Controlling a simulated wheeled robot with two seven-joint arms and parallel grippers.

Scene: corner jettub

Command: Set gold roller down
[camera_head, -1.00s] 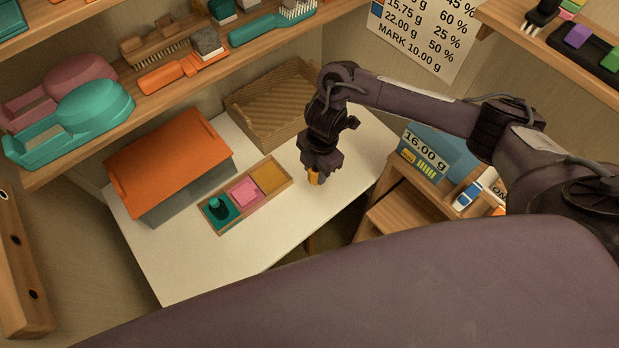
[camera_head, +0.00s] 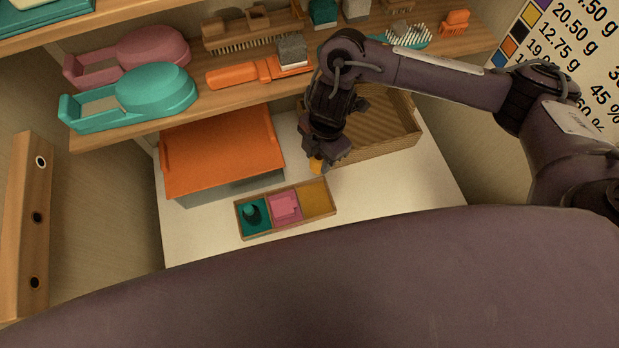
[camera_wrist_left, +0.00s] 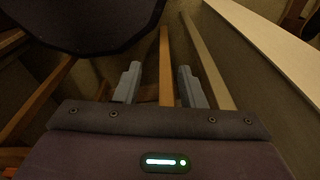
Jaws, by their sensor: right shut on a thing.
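My right gripper (camera_head: 320,158) is shut on the gold roller (camera_head: 316,166), a small yellow piece showing below its fingers. It holds the roller just above and behind the right end of a small wooden tray (camera_head: 290,227). The tray has a teal compartment holding a teal piece (camera_head: 251,213), a pink compartment holding a pink piece (camera_head: 286,207), and a gold compartment (camera_head: 317,198) that looks empty. My left gripper (camera_wrist_left: 155,85) shows only in the left wrist view, with its fingers apart and nothing between them.
A wicker basket (camera_head: 385,130) stands behind and right of the gripper. A shelf (camera_head: 130,135) with brushes overhangs the back. The white tabletop (camera_head: 410,185) is clear at right.

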